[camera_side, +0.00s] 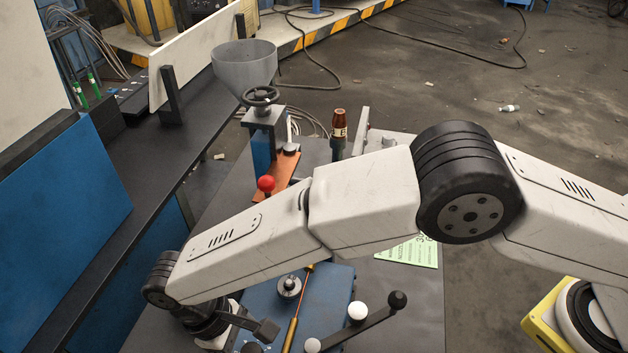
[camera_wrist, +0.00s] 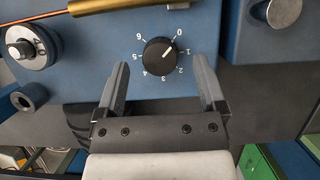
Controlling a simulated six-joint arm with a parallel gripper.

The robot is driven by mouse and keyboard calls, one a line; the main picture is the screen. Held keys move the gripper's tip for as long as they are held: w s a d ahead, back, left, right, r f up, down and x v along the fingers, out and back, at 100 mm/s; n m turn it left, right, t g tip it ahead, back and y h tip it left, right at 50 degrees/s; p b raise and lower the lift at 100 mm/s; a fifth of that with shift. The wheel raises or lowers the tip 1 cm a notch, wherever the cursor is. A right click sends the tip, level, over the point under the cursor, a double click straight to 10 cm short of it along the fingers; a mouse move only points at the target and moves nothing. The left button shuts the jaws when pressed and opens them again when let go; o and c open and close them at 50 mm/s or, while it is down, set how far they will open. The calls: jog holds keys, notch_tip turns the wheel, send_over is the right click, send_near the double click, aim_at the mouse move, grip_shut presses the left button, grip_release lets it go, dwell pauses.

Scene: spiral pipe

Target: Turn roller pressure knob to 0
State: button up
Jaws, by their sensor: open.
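The roller pressure knob (camera_wrist: 160,57) is a round black dial on a blue panel (camera_wrist: 215,25), ringed by white numbers 0 to 6. Its white pointer mark points to the upper right, close to the 0 and slightly toward the 1. My gripper (camera_wrist: 160,63) is open, with one finger on each side of the knob and visible gaps between. Nothing is held. In the side view my gripper (camera_side: 260,336) is low at the left, over the blue machine; I cannot make out the knob there.
A copper rod with a brass sleeve (camera_wrist: 125,6) crosses above the knob. A round metal dial (camera_wrist: 28,45) sits at the left and a metal button (camera_wrist: 283,12) at the right.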

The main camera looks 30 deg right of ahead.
jog(key=v, duration=0.6)
jog(key=shift+w+r, duration=0.15)
